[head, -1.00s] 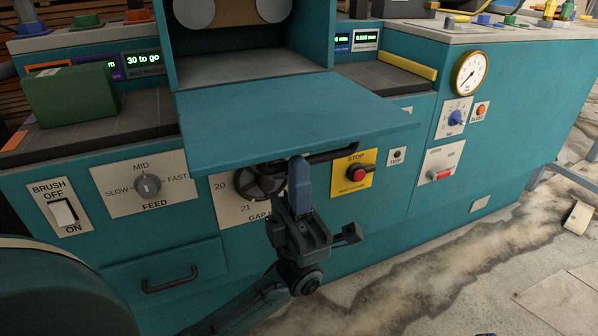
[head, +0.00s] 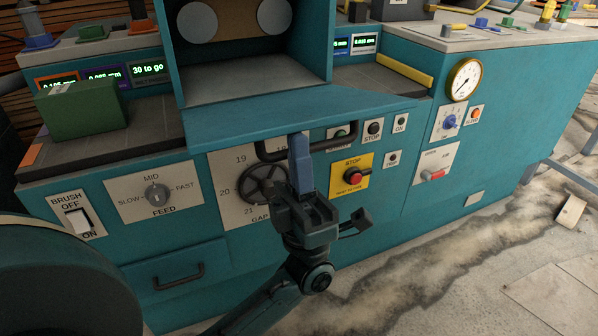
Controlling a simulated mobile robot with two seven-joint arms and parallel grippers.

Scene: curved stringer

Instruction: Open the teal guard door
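The teal guard door (head: 290,117) juts out from the lower edge of the machine's opening, swung well down, and I look along its upper face at a shallow angle. Its dark bar handle (head: 335,143) shows just below the front edge. My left gripper (head: 300,146) comes up from below, its blue fingers together across the handle bar; they look shut on it. The far finger is hidden. My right gripper is not in view.
Behind the door is the open machine bay (head: 250,70) with two round rollers. Below are the gap handwheel (head: 264,184), the red stop button (head: 354,175) and a drawer (head: 178,275). A green box (head: 82,109) stands on the left ledge. Floor at right is mostly clear.

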